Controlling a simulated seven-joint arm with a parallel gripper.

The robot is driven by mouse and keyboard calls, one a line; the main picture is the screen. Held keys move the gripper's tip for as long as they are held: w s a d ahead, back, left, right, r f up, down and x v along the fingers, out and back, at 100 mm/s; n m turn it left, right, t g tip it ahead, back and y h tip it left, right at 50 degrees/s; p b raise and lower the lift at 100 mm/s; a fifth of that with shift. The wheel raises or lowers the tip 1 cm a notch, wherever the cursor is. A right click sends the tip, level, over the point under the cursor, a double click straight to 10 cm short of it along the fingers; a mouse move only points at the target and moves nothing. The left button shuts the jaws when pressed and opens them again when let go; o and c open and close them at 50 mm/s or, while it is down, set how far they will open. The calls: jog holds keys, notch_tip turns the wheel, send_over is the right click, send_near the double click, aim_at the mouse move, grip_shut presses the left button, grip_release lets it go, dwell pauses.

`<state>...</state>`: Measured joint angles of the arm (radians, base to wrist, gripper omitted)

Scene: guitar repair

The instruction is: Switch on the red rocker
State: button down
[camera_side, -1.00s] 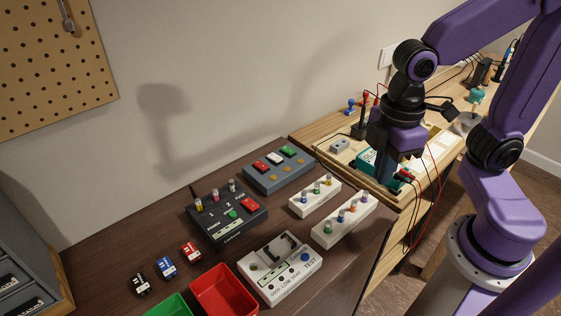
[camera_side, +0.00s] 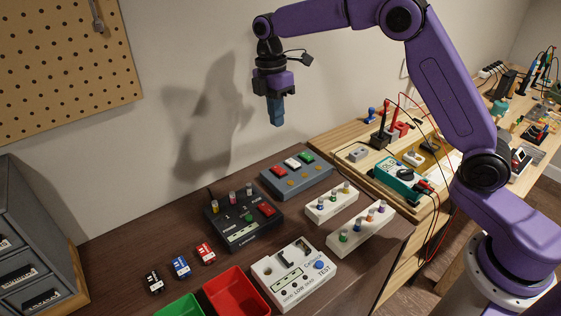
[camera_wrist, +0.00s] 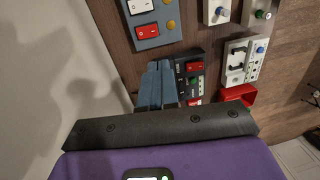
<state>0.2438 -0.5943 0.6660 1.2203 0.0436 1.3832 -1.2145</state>
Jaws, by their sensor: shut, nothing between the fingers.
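The red rocker (camera_side: 277,171) is the left one of three rockers on a grey box (camera_side: 318,179), beside a white rocker (camera_side: 292,163) and a green rocker (camera_side: 306,157). In the wrist view the red rocker (camera_wrist: 147,32) shows on the grey box (camera_wrist: 172,38) near the top, with pale marks on its face. My gripper (camera_side: 277,123) points down with its blue fingers together and empty. It hangs well above the dark table, over the grey box's back-left area in the side view, touching nothing. In the wrist view its fingers (camera_wrist: 160,66) appear below the red rocker.
A black control box (camera_side: 245,222) with another red switch stands in front of the grey box. White blocks with coloured knobs (camera_side: 330,204), a white tester (camera_side: 299,275) and a red bin (camera_side: 237,292) stand nearby. The wall is close behind.

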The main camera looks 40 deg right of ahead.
jog(key=w, duration=0.1)
send_near(281, 171)
jog(key=f, duration=0.4)
jog(key=s+f, duration=0.1)
jog(key=f, duration=0.1)
jog(key=shift+s+f, duration=0.1)
jog(key=shift+f, duration=0.25)
